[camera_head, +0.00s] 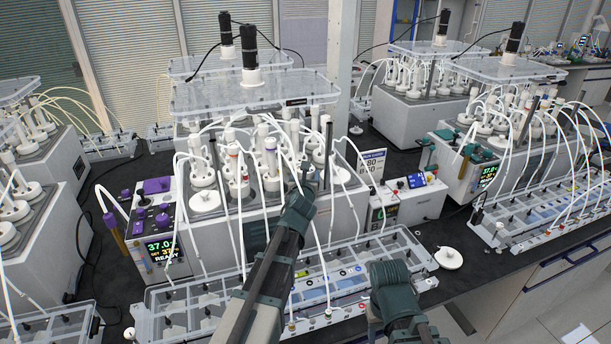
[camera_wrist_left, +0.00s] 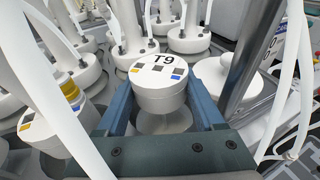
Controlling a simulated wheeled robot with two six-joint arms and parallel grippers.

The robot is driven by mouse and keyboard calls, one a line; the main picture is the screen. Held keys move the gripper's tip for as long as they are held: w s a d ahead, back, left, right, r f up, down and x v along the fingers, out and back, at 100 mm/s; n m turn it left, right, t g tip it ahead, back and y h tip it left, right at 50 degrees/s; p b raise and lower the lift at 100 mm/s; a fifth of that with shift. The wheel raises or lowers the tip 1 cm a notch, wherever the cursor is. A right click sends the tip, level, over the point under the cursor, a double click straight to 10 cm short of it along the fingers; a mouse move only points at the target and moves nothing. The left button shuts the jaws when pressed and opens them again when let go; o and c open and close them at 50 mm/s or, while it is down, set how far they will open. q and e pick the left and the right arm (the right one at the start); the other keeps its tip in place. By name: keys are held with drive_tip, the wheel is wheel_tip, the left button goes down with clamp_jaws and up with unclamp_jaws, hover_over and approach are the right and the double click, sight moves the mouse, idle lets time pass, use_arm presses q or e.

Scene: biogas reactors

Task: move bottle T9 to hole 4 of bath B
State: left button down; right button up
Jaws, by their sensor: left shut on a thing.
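Bottle T9 (camera_wrist_left: 158,90) shows in the left wrist view as a white cap marked T9 with small orange, dark and blue squares. My left gripper (camera_wrist_left: 161,96) has its two blue fingers on either side of the cap, shut on it. In the head view my left gripper (camera_head: 308,174) is at the front right of the middle bath (camera_head: 258,222), among its bottles and tubes. I cannot pick out T9 there, nor tell how high its base is. The bath's letter and hole numbers are not readable. My right arm shows at bottom centre, but its gripper does not.
White tubes (camera_wrist_left: 290,75) and a metal rod (camera_wrist_left: 240,60) are close beside the gripper. A clear rack (camera_head: 175,303) lies along the front. Another bath with teal parts (camera_head: 470,172) stands at the right. A white disc (camera_head: 448,258) lies on the dark bench.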

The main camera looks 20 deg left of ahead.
use_arm(q)
unclamp_jaws()
